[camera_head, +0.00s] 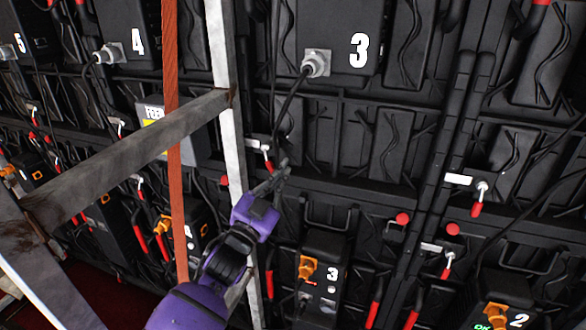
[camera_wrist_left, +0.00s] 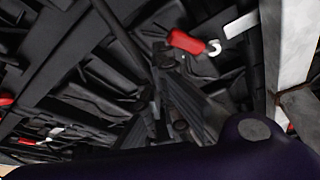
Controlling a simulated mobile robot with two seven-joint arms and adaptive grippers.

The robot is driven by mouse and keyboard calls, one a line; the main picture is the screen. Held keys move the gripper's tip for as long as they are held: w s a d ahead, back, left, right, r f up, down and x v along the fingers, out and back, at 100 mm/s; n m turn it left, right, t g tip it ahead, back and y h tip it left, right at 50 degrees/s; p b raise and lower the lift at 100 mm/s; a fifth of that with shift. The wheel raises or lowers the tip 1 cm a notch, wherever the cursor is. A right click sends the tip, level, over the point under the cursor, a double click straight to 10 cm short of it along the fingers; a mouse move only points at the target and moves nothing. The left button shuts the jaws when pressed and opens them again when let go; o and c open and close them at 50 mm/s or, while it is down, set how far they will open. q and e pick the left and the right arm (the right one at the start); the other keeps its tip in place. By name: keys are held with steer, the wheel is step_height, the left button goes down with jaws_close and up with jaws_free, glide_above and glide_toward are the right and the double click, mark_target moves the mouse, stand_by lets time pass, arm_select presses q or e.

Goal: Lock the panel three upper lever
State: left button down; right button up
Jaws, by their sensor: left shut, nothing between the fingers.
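The upper panel marked 3 (camera_head: 360,50) is black and stands at the top of the head view. A red-handled lever (camera_head: 268,160) with a white plate (camera_head: 257,143) sits below and left of it, its handle hanging down. A similar red lever (camera_head: 477,207) is at the right; which one the task names I cannot tell for sure. My purple left gripper (camera_head: 278,174) is shut and empty, its tips just beside and below the near lever. In the wrist view, a red lever handle (camera_wrist_left: 187,42) lies just beyond the fingertips (camera_wrist_left: 163,56), apparently apart from them. The right gripper is not in view.
A grey metal frame (camera_head: 135,150) with an upright post (camera_head: 228,110) and an orange strap (camera_head: 172,130) stands close at the left, beside my left arm. A lower box marked 3 (camera_head: 322,280) with an orange connector is below the gripper. Black cables hang across the wall.

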arm_select(q)
steer(key=shift+w+a+f, duration=0.15)
steer(key=shift+a+f, duration=0.35)
steer(key=shift+f, duration=0.05)
steer(key=shift+w+a+f, duration=0.15)
steer(key=shift+a+f, duration=0.35)
steer(key=shift+f, duration=0.05)
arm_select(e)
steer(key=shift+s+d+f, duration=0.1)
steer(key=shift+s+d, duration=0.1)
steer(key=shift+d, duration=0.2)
arm_select(q)
steer(key=shift+a, duration=0.1)
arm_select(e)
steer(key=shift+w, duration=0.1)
arm_select(q)
steer(key=shift+f, duration=0.1)
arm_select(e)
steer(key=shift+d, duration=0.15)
